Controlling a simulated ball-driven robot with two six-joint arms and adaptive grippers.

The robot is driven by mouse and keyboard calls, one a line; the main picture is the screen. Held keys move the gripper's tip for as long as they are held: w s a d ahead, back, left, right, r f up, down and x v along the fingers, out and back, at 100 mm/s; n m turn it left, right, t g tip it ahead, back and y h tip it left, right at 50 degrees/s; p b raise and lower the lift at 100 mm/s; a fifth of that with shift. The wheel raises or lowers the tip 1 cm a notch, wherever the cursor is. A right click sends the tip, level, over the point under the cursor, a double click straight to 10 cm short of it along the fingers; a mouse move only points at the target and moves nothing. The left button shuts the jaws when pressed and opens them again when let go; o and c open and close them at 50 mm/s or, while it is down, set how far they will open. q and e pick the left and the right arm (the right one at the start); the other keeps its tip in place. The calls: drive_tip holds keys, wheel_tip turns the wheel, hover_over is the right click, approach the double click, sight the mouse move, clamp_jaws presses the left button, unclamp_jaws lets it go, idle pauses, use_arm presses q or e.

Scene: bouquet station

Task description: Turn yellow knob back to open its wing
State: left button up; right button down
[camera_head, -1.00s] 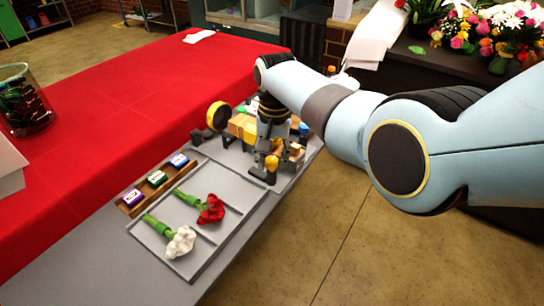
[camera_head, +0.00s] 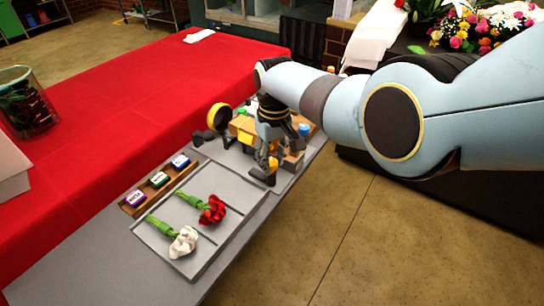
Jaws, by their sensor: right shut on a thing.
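The yellow knob (camera_head: 273,163) is at the front edge of the fixture on the grey bench, mostly hidden by my right gripper (camera_head: 267,168). The right gripper points down and is shut around the knob, with a dark finger on its near side. Behind it, the tan and yellow block (camera_head: 243,124) of the fixture is partly covered by my wrist. I cannot tell how the wing itself stands. My left gripper is not in view.
A grey tray (camera_head: 173,238) nearby holds a red flower (camera_head: 212,209) and a white flower (camera_head: 184,241). A wooden rack (camera_head: 145,199) with small coloured blocks lies beside it. A glass vase (camera_head: 27,103) stands on the red-covered table (camera_head: 110,110). The near bench end is clear.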

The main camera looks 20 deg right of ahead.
sight(271, 160)
drive_tip(key=n, duration=0.5)
drive_tip(key=shift+n, duration=2.5)
drive_tip(key=c, duration=1)
unclamp_jaws()
drive_tip(key=shift+w+r, duration=0.15)
drive_tip(key=shift+r, duration=0.5)
wheel_tip(271, 160, up, 11)
drive_tip(key=shift+w+f, duration=0.1)
drive_tip(key=shift+f, duration=0.1)
